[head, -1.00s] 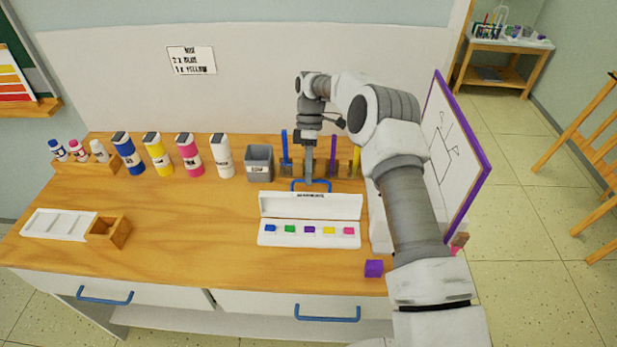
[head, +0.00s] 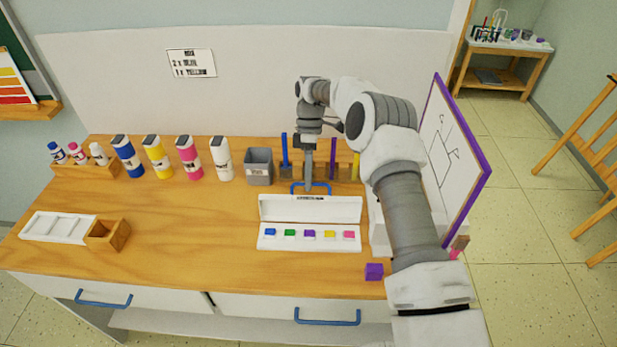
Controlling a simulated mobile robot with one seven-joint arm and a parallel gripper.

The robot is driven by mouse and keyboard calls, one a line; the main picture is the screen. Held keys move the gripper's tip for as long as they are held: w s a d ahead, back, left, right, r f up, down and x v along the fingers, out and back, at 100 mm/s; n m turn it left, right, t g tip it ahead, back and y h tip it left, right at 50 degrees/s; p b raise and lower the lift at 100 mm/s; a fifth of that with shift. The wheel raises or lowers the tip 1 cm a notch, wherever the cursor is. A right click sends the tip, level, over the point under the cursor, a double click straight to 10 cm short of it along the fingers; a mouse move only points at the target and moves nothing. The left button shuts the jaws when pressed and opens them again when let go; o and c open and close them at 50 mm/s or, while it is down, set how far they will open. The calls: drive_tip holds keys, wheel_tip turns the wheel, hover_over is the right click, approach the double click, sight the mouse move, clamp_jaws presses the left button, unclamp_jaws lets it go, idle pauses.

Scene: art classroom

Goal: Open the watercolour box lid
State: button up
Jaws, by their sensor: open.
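The watercolour box (head: 309,245) is a white case near the middle front of the table. Its lid (head: 310,209) stands raised at the back, and a row of several coloured paint pans shows in the base. My gripper (head: 309,188) is open and points down just behind the lid. A blue handle-like loop (head: 298,187) shows at the lid's back edge beside the gripper; whether they touch I cannot tell. The fingertips are partly hidden behind the lid.
A grey cup (head: 259,167) and a rack with upright coloured sticks (head: 284,155) stand close behind the box. Paint bottles (head: 190,157) line the back left. A purple cube (head: 374,271) lies at the front right, near a purple-framed board (head: 461,165).

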drive_tip(key=v, duration=0.7)
drive_tip(key=shift+r, duration=0.15)
idle(0.7)
